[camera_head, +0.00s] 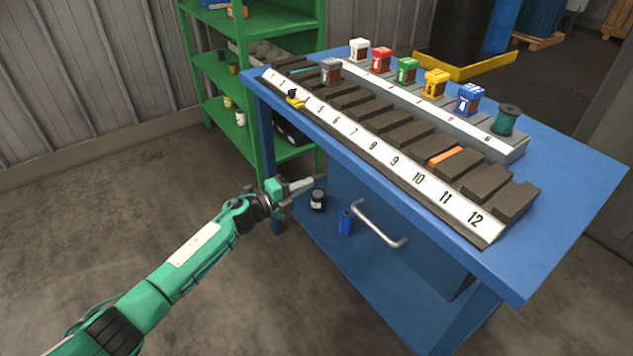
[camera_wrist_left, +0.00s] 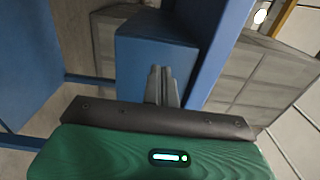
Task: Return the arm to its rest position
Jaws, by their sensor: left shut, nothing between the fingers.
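My left arm (camera_head: 170,280) reaches in from the lower left. Its gripper (camera_head: 305,184) is in front of the blue table's left side, below the tabletop, with nothing held. In the left wrist view the two grey fingers (camera_wrist_left: 162,80) are together and empty, pointing toward blue table parts (camera_wrist_left: 150,45). My right gripper does not show in either view.
A silver handle (camera_head: 380,230) sticks out from the table's front. A green shelf (camera_head: 240,80) stands behind. Floor at left is clear.

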